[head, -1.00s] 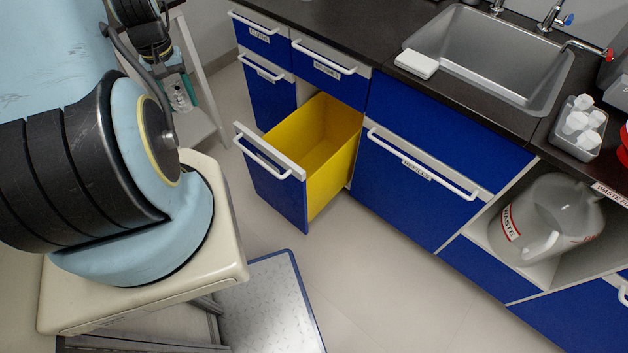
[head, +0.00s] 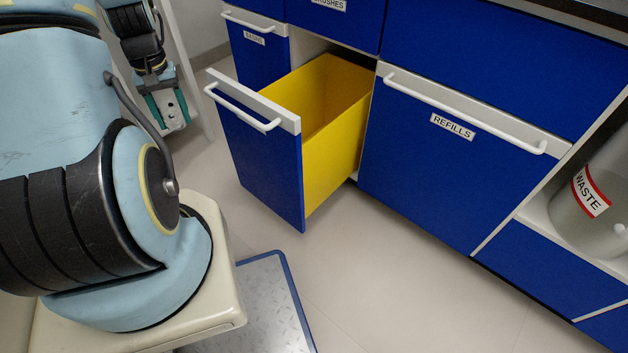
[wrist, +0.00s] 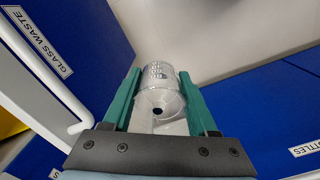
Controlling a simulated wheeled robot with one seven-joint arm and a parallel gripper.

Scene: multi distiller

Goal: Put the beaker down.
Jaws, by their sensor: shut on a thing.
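A clear glass beaker (wrist: 160,100) with markings sits between the two teal fingers of my gripper (wrist: 161,76) in the wrist view. The gripper is shut on it. The wrist view shows grey floor beyond the beaker, with no surface touching it that I can see.
A blue drawer with a yellow inside (head: 335,115) stands pulled open. The wrist view shows a "GLASS WASTE" front (wrist: 45,48) close on the left. A refills cabinet (head: 440,170) is closed. A waste jug (head: 590,205) stands in an open shelf at right. Floor (head: 400,280) is clear.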

